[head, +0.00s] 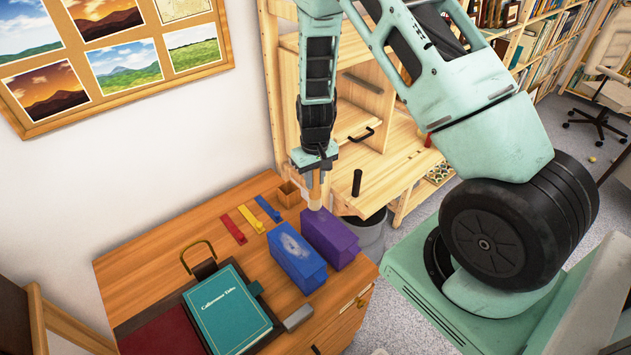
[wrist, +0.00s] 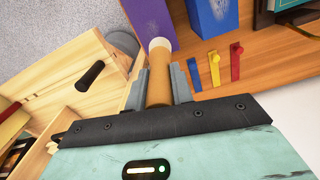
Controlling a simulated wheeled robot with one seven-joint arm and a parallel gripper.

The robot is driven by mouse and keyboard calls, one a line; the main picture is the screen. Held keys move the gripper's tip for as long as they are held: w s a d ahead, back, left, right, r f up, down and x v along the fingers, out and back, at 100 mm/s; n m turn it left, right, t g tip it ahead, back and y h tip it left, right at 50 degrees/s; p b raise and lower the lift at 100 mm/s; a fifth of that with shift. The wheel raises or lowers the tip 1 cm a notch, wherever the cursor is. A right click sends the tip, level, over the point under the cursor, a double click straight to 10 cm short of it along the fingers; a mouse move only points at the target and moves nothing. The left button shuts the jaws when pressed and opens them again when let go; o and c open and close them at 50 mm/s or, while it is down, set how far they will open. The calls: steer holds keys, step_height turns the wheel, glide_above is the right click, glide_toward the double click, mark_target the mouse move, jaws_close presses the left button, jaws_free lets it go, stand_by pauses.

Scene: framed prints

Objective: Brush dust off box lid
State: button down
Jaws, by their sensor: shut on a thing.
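My gripper (head: 314,172) points down over the far end of the purple box (head: 331,240). It is shut on a brush (wrist: 159,80) with a tan handle and a pale round bristle end. In the wrist view the bristle end overlaps the edge of the purple box (wrist: 150,18); I cannot tell whether they touch. The blue box (head: 297,258) stands just left of the purple one in the head view, with a pale grey dust patch on its lid. In the wrist view this box (wrist: 208,22) is partly cut off. No dust shows clearly on the purple lid.
Red, yellow and blue small tools (head: 247,218) lie left of the boxes on the wooden desk (head: 150,262). A small wooden cup (head: 288,194) stands behind. A green book (head: 228,308) and a grey block (head: 298,318) are nearer. A wooden cabinet (head: 375,140) stands beyond.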

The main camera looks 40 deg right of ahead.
steer(key=shift+w+r, duration=0.15)
steer(key=shift+r, duration=0.4)
steer(key=shift+r+p, duration=1.75)
steer(key=shift+r, duration=0.4)
